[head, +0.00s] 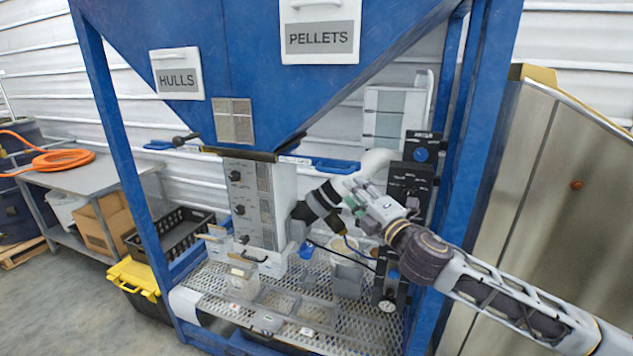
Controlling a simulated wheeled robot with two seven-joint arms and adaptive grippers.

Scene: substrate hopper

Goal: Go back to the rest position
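My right arm reaches in from the lower right, into the blue hopper frame. My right gripper (364,207) is in front of the hopper's back, above the perforated shelf and left of the black control modules (408,182). Its fingers are small and blend with the dark and white parts behind them, so whether they are open or shut is unclear. I see nothing clearly held. My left gripper is not in view. The blue hopper (240,60) carries a HULLS label (177,80) and a PELLETS label (320,37).
A grey panel (238,205) with knobs stands left of my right gripper. Small clear bins (277,299) sit on the perforated shelf (345,318). Blue posts (127,155) flank the space. A steel cabinet (560,180) stands right. A yellow-lidded black box (136,277) is on the floor left.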

